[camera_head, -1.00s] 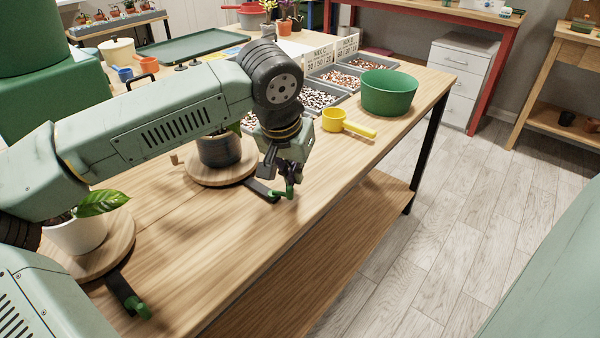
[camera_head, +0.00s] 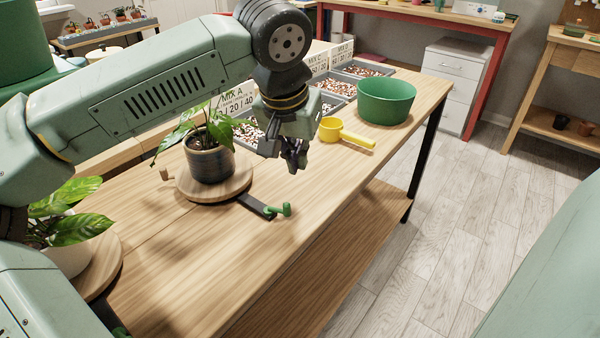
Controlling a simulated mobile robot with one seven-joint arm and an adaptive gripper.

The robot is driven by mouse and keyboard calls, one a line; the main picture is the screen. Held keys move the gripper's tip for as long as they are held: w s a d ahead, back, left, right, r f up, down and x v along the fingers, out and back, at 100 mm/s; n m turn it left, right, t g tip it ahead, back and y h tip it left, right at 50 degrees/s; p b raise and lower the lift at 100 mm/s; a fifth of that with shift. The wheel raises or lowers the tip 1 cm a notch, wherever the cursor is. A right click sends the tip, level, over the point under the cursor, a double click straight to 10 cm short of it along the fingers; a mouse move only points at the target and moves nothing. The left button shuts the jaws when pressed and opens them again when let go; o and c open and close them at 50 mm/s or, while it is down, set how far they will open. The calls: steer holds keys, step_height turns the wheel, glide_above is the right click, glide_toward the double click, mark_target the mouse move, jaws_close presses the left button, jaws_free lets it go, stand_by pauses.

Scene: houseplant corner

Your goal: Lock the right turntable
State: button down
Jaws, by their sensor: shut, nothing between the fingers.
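The right turntable (camera_head: 222,188) is a round wooden disc on the bench, with a dark ribbed pot (camera_head: 210,165) and leafy plant on it. A black bar (camera_head: 255,206) reaches from its front right edge and ends in a green handle (camera_head: 285,209). A small wooden peg (camera_head: 166,174) shows at the disc's left side. My gripper (camera_head: 294,170) is shut and empty. It hangs above the bench, up and behind the green handle in the picture, apart from it. Whether the lock is engaged cannot be told.
The left turntable (camera_head: 108,262), with a white pot (camera_head: 68,258), is partly hidden by my arm. A yellow scoop (camera_head: 345,135), a green bowl (camera_head: 386,100) and grey trays of mix (camera_head: 340,88) stand behind my gripper. The bench front is clear.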

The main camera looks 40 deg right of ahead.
steer(key=shift+w+v, duration=0.15)
steer(key=shift+v, duration=0.75)
steer(key=shift+w+v, duration=0.15)
steer(key=shift+v, duration=0.7)
steer(key=shift+a, duration=0.1)
